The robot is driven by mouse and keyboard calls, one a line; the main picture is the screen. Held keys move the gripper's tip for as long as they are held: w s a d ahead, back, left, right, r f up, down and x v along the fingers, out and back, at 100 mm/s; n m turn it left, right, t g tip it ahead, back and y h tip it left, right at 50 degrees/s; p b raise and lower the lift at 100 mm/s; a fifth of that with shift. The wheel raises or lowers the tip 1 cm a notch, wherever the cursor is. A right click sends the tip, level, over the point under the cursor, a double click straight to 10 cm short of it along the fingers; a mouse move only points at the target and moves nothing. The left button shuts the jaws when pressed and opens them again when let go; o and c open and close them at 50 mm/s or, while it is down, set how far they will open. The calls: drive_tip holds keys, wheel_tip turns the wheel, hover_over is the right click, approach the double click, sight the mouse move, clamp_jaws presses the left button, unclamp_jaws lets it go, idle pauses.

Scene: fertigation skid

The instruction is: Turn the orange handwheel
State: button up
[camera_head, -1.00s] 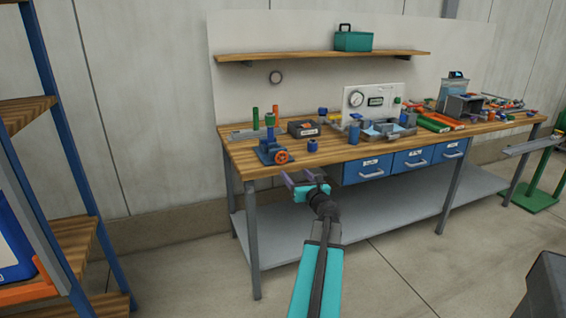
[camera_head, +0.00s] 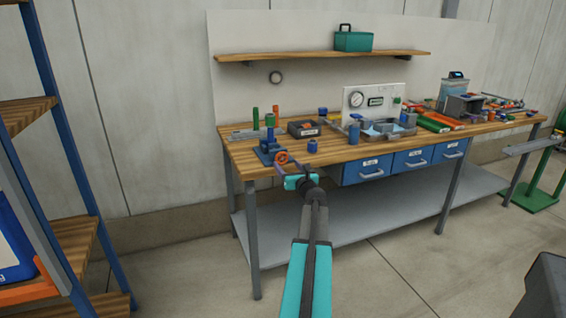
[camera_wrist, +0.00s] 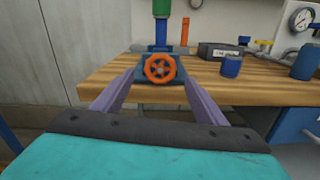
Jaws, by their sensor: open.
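The orange handwheel (camera_wrist: 160,69) faces me in the wrist view, on the front of a blue valve body (camera_wrist: 158,50) near the front left edge of the bench. My gripper (camera_wrist: 158,80) is open, with one purple finger on each side of the handwheel in the wrist view. Whether the fingers reach around the wheel or stop short of it, I cannot tell. Nothing is between the fingers except the view of the wheel.
The wooden bench top (camera_head: 340,152) holds a dark box (camera_head: 304,129), a blue cylinder (camera_head: 312,146) and a gauge panel (camera_head: 375,102). Blue drawers (camera_head: 367,169) hang under its front edge. A shelf rack (camera_head: 60,160) stands at left. The floor in front is clear.

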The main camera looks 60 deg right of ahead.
sight(282, 160)
drive_tip(key=shift+x, duration=2.5)
drive_tip(key=shift+c, duration=0.2)
drive_tip(key=c, duration=1)
